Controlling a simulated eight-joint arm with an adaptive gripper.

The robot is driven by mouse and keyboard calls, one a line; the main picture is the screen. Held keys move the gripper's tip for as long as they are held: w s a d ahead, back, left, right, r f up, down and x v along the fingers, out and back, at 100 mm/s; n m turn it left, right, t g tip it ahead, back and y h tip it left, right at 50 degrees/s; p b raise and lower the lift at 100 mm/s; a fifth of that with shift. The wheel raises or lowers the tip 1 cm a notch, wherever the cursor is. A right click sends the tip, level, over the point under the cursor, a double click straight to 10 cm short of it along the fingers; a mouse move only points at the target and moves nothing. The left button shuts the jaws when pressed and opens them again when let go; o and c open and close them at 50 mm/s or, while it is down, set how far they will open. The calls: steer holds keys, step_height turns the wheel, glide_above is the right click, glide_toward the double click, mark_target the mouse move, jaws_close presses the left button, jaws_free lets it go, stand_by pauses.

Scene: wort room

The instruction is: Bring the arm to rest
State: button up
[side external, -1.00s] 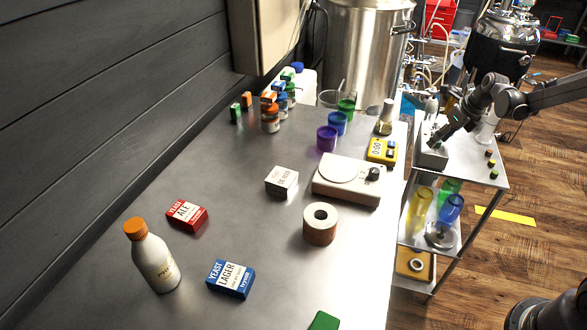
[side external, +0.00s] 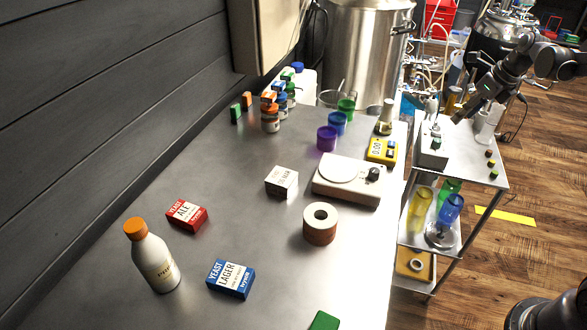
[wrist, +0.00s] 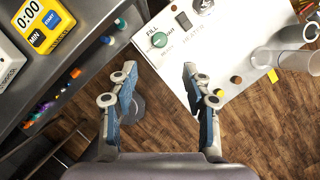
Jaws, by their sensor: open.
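My gripper (side external: 465,115) is at the upper right in the side view, raised above the metal cart (side external: 478,165). In the wrist view my gripper (wrist: 158,72) has its two fingers spread apart with nothing between them.
Clear cylinders (wrist: 262,57) stand near the control box. Small round caps (side external: 489,163) lie at the cart's right edge. Wood floor (side external: 530,190) is open to the right.

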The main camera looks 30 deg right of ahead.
steer(key=s+a+r+n+t, duration=0.15)
steer(key=s+a+n, duration=0.25)
steer(key=a+n, duration=0.45)
steer(key=s+a+r+n+g, duration=0.1)
steer(key=s+a+r+n, duration=0.2)
steer(key=a+n, duration=0.55)
steer(key=s+a+f+n+t, duration=0.1)
steer(key=s+a+n, duration=0.3)
steer(key=n, duration=0.5)
steer(key=s+a+f+n+t, duration=0.1)
steer(key=s+a+f+n, duration=0.2)
steer(key=n, duration=0.6)
steer(key=s+a, duration=0.2)
steer(key=s, duration=0.1)
